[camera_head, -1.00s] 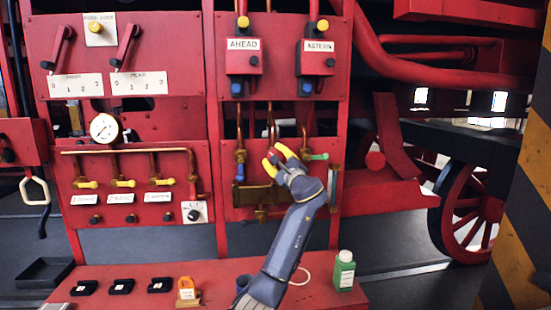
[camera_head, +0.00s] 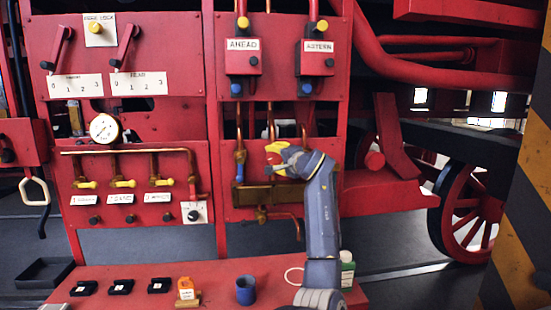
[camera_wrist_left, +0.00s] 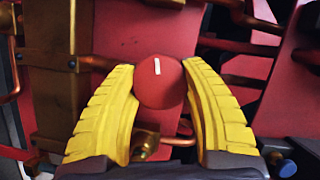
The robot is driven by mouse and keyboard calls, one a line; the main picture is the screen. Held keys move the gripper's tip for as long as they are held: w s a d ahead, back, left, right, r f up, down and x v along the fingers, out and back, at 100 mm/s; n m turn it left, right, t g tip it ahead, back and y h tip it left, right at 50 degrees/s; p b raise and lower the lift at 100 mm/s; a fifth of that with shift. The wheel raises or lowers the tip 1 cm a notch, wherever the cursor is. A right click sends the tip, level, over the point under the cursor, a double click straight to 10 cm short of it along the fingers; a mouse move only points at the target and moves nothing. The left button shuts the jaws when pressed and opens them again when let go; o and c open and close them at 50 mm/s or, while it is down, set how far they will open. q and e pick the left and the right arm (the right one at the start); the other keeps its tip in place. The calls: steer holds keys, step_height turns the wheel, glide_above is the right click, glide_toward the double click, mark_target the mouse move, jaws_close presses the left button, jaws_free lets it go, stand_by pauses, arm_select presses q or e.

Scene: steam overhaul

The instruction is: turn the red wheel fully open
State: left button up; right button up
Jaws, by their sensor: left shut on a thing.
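The red wheel (camera_wrist_left: 158,82) is a small round disc with a white mark near its top, pointing almost straight up in the left wrist view. My left gripper (camera_wrist_left: 159,78) has a yellow ribbed finger on each side of it and is shut on its rim. In the head view my left gripper (camera_head: 272,158) is at the pipework on the lower middle red panel, its fingers pointing left. The wheel is largely hidden there by the fingers. My right gripper is not in view.
Copper pipes (camera_head: 240,155) and a brass block run close around the gripper. A pressure gauge (camera_head: 104,128) and several yellow-handled valves are at left. On the red bench (camera_head: 215,290) stand a blue cup (camera_head: 245,291), an orange item (camera_head: 186,288) and a green bottle (camera_head: 347,268), partly behind my arm.

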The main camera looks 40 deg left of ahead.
arm_select(q)
steer(key=n+h, duration=0.1)
steer(key=n, duration=0.2)
steer(key=shift+s+f+n+h, duration=0.1)
steer(key=shift+n+h, duration=0.2)
steer(key=shift+h, duration=0.1)
steer(key=shift+f+n+t+h, duration=0.2)
steer(key=shift+n+t+h, duration=0.55)
steer(key=shift+n, duration=0.75)
steer(key=shift+o, duration=0.2)
steer(key=shift+f, duration=0.1)
steer(key=o, duration=1.3)
steer(key=shift+r, duration=0.2)
steer(key=shift+c, duration=0.2)
steer(key=shift+r, duration=0.1)
steer(key=shift+s+d+r, duration=0.15)
steer(key=shift+d+r, duration=0.05)
steer(key=shift+d, duration=0.2)
steer(key=v, duration=1.1)
steer(key=shift+r, duration=0.1)
